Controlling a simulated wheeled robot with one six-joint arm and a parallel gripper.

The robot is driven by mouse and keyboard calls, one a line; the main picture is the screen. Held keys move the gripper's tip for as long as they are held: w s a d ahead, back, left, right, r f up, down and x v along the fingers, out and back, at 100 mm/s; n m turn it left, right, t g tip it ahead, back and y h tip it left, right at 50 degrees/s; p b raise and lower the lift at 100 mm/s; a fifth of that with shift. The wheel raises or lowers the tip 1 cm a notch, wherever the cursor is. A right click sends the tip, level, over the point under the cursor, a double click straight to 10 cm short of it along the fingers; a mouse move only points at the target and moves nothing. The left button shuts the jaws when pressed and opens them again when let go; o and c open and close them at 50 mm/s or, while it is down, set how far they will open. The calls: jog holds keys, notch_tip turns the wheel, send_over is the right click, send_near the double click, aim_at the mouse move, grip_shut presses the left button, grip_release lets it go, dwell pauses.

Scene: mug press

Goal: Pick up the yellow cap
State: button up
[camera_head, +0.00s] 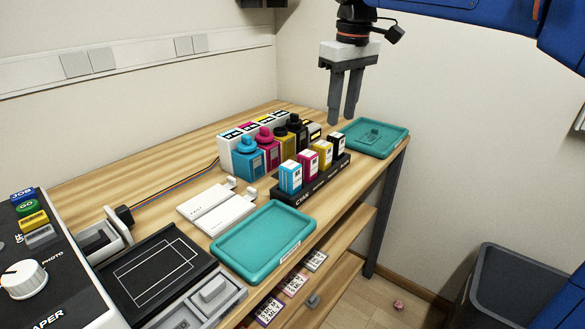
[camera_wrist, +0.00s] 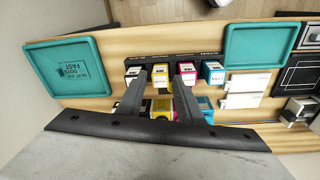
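My gripper (camera_head: 341,120) hangs in the air above the back right of the bench, fingers pointing down and apart, with nothing between them. In the wrist view, my gripper (camera_wrist: 158,76) spans the row of ink boxes far below. The yellow ink bottle (camera_head: 285,143) stands between the magenta bottle (camera_head: 265,145) and the black bottle (camera_head: 297,130). I cannot make out a separate yellow cap; the yellow bottle's top is partly hidden by its neighbours. In the wrist view, yellow (camera_wrist: 162,104) shows between my fingers, too small to tell whether it includes the cap.
A black rack (camera_head: 312,184) of ink boxes stands in front of the bottles. Teal trays lie at the back right (camera_head: 398,150) and in front (camera_head: 218,246). White pads (camera_head: 216,207) lie left of the rack. A grey bin (camera_head: 500,270) stands at right.

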jog(key=w+a+r+n+g, duration=0.1)
jog(key=w+a, duration=0.2)
jog(key=a, duration=0.2)
jog(key=w+a+r+n, duration=0.2)
jog(key=w+a, duration=0.1)
jog(key=a, duration=0.3)
notch_tip(320, 180, down, 13)
jog(key=shift+s+d+r, duration=0.1)
jog(key=shift+r, duration=0.1)
jog(key=shift+s+f, duration=0.2)
jog(key=shift+f, duration=1.1)
jog(key=shift+s+f, duration=0.15)
jog(key=shift+f, duration=1.15)
grip_shut()
